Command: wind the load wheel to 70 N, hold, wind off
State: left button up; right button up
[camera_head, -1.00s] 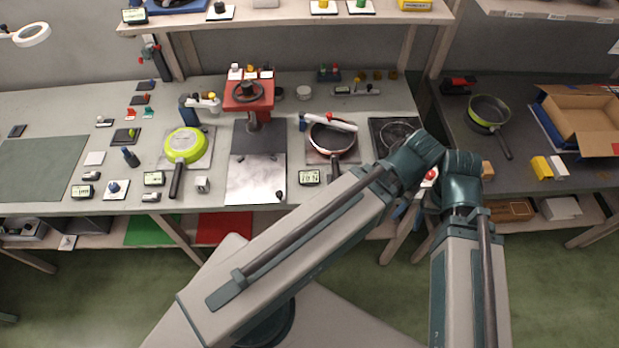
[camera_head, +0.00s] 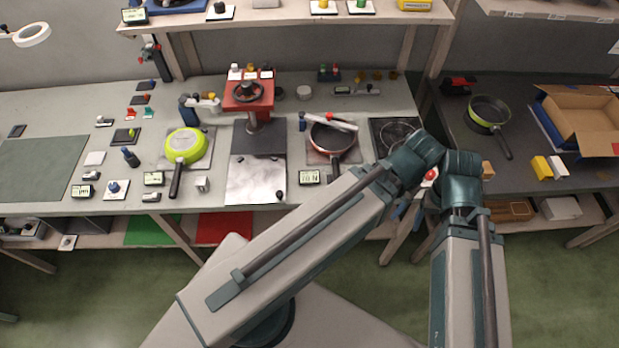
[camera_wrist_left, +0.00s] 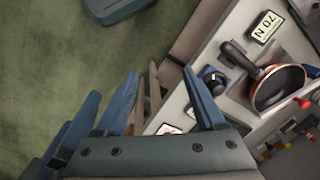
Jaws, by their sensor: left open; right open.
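A blue and black round knob (camera_wrist_left: 212,80) stands near the table's front edge in the left wrist view. A display (camera_wrist_left: 264,26) nearby reads 70 N; it shows small in the head view (camera_head: 310,177). A dark handwheel (camera_head: 248,91) tops a red press; I cannot tell whether this or the knob is the load wheel. A red-rimmed pan (camera_wrist_left: 279,88) lies beside the knob. My left gripper (camera_wrist_left: 142,82) is open, one finger close to the knob; contact is unclear. My right gripper (camera_head: 406,207) is open, partly hidden by arms at the front edge.
A green pan (camera_head: 186,145) lies left of the press. A bright metal plate (camera_head: 256,180) is in front of the press. A side table holds another pan (camera_head: 488,111) and a cardboard box (camera_head: 590,125). My arms cover the right front of the bench.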

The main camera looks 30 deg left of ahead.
dwell(0.8)
pick_arm(q)
jog(key=w+a+r+m+h+p, duration=0.1)
jog(key=w+a+r+m+p, duration=0.1)
jog(key=w+a+m, duration=0.8)
jog(key=w+m, duration=0.4)
jog(key=m, duration=0.3)
jog(key=shift+a+r, duration=0.2)
jog(key=shift+a, duration=0.2)
notch_tip(320, 180, down, 14)
jog(key=b, duration=1.3)
jog(key=shift+w, duration=0.15)
jog(key=shift+r, duration=0.1)
grip_shut()
